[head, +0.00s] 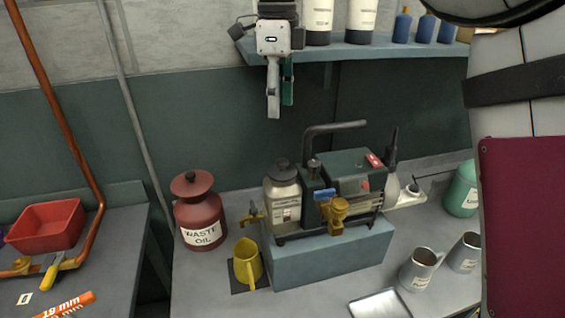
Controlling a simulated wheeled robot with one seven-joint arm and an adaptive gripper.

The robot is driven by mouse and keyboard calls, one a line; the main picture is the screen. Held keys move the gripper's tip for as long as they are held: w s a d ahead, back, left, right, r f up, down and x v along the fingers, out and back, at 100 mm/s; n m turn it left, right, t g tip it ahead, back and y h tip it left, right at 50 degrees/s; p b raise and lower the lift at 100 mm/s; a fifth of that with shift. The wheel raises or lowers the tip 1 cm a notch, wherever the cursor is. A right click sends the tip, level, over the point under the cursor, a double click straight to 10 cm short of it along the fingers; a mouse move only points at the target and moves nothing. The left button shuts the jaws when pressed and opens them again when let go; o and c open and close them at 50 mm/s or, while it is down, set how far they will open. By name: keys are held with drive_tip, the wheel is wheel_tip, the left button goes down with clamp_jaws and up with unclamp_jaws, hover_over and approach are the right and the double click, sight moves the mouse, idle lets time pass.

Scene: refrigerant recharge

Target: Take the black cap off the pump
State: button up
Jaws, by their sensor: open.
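The pump (349,170) stands in the middle of the head view, with a dark green body, a curved handle and brass fittings. A small dark cap (314,163) sits upright on its top left, beside the handle's base. A pale labelled canister (283,196) at the pump's left end has a dark knobbed top of its own (282,164). My gripper (280,106) hangs fingers-down in front of the back wall, up and left of the pump in the picture. It is open, with nothing between its fingers, and is clear of the pump.
The pump stands on a blue-grey block (335,258). A red waste oil can (200,212) and a yellow jug (247,263) are to its left. Metal jugs (420,270) and a metal tray (379,304) lie front right. A shelf (350,48) with bottles is behind my gripper.

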drive_tip(key=p, duration=0.1)
hover_over(282, 160)
drive_tip(key=f, duration=0.8)
drive_tip(key=shift+w+a+f, duration=0.1)
drive_tip(key=shift+w+a, duration=0.2)
drive_tip(key=shift+a, duration=0.1)
drive_tip(key=f, duration=0.1)
drive_tip(key=f+p, duration=0.1)
drive_tip(key=f, duration=0.1)
drive_tip(key=s+d+f+p, duration=0.1)
drive_tip(key=shift+f, duration=0.35)
drive_tip(key=shift+w+f, duration=0.1)
drive_tip(key=shift+f, duration=0.2)
clamp_jaws()
